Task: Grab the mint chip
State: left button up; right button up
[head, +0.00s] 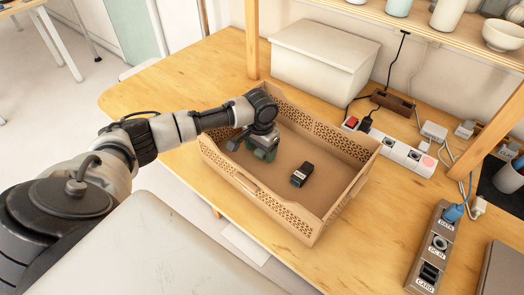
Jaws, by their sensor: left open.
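A small dark green chip-like piece (267,153), likely the mint chip, shows in the tan basket in the head view. It is partly hidden by my left gripper (252,144). My left gripper is open and reaches down into the basket, right at the green piece. I cannot tell whether the fingers touch it or stand around it. My right gripper is not in view.
The tan basket (308,228) has raised walls with punched holes. A black block (302,174) with a pale label lies inside. A white bin (325,57), a power strip (396,152) and a grey socket panel (432,246) stand around it on the wooden table.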

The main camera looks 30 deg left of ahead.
pick_arm(q)
jog(key=c, duration=1)
